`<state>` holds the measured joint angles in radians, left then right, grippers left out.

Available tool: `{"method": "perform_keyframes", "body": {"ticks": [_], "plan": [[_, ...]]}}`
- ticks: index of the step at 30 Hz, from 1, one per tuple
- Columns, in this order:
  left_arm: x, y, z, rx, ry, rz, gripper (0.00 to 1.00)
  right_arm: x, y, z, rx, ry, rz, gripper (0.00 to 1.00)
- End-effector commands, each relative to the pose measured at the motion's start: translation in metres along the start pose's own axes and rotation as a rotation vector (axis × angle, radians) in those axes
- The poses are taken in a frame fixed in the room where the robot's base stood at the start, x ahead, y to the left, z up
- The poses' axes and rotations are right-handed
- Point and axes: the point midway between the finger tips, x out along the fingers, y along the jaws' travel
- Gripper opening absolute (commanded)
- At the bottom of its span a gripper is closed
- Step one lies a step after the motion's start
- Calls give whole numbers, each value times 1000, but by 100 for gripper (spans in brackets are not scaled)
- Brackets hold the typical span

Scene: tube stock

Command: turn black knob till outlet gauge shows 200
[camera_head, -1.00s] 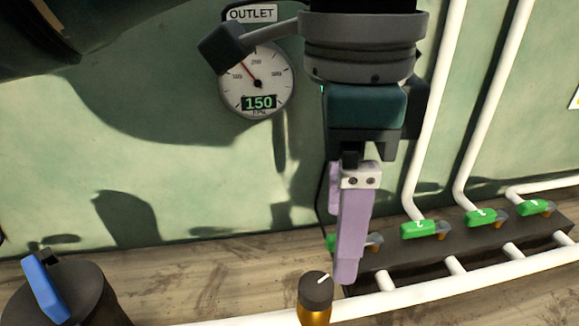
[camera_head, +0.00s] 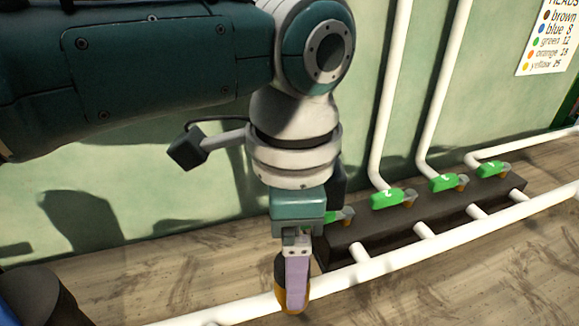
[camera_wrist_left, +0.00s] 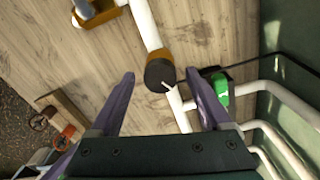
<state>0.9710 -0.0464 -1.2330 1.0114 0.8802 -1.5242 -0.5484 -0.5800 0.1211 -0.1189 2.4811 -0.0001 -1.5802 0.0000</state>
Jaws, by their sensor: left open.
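The black knob (camera_wrist_left: 161,71) with a white pointer line shows in the left wrist view, on top of a brass body on a white pipe. In the head view only a dark edge of the knob (camera_head: 279,268) shows behind my finger. My left gripper (camera_wrist_left: 160,82) is open, its two purple fingers on either side of the knob in the wrist picture. In the head view my left gripper (camera_head: 296,285) points down over the brass body. The outlet gauge is not in view now. My right gripper is not in view.
A dark manifold block (camera_head: 400,232) with several green numbered valve handles stands to the right of the knob. White pipes (camera_head: 392,100) rise along the green wall. A sign (camera_head: 550,35) hangs at the upper right. A dark cylinder (camera_head: 40,297) is at the lower left.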

Motion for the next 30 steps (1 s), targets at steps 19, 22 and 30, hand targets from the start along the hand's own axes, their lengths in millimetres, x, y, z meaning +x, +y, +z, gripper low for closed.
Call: {"method": "perform_keyframes", "body": {"ticks": [19,22,30], "plan": [[-1,0,0,0,0,1,23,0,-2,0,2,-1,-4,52],[-1,0,0,0,0,1,12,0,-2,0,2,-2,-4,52],[-1,0,0,3,0,1,0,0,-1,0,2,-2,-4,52]]}}
